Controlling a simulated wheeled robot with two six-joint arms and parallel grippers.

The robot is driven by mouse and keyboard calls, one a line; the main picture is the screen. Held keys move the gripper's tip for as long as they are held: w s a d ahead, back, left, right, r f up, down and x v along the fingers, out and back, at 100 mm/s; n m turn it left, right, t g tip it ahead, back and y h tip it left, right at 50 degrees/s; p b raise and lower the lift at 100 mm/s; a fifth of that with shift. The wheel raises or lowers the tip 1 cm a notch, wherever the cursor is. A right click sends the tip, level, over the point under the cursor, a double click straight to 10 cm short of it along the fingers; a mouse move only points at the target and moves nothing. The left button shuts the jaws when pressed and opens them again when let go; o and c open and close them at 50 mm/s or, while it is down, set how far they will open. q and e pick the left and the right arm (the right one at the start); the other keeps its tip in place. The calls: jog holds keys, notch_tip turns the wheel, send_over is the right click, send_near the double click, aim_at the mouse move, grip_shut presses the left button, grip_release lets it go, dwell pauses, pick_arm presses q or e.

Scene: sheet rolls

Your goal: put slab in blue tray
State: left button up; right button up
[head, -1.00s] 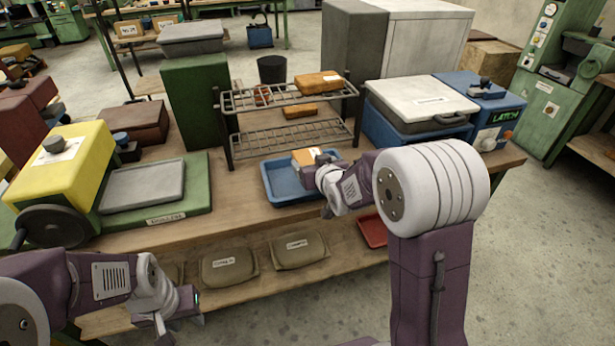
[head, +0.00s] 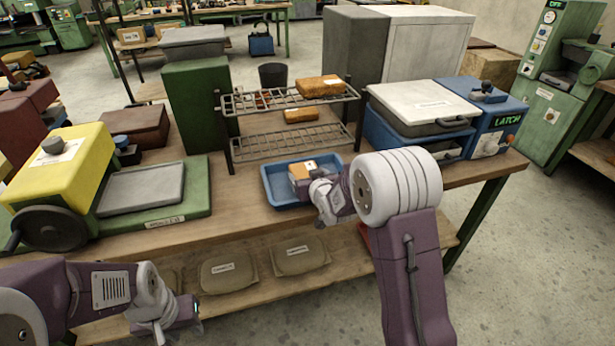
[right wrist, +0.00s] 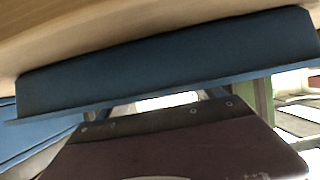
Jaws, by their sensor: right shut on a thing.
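I cannot tell whether the slab touches the tray floor. In the right wrist view a blue tray wall (right wrist: 170,62) crosses the picture; the slab cannot be made out there. My left gripper (head: 182,322) is low at the left, in front of the lower shelf, away from the tray; its jaws are unclear.
A wire rack (head: 290,140) with orange-brown blocks stands behind the tray. A blue case with a grey lid (head: 425,100) is to the right. A green board with a grey plate (head: 142,188) is to the left. Tan packs (head: 228,275) lie on the lower shelf.

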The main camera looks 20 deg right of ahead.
jog(key=o, duration=2)
jog(key=shift+f, duration=0.1)
jog(key=shift+s+r+p, duration=0.1)
jog(key=shift+r+p, duration=0.25)
jog(key=p+v, duration=0.1)
jog(key=v, duration=1)
jog(key=shift+s+r, duration=0.1)
jog(key=shift+s, duration=0.3)
jog(key=s+f+g, duration=0.6)
jog(key=s, duration=0.5)
jog(key=s+f+g, duration=0.6)
jog(key=s, duration=0.4)
notch_tip(320, 180, up, 16)
jog(key=p, duration=1.6)
jog(key=shift+m, duration=0.3)
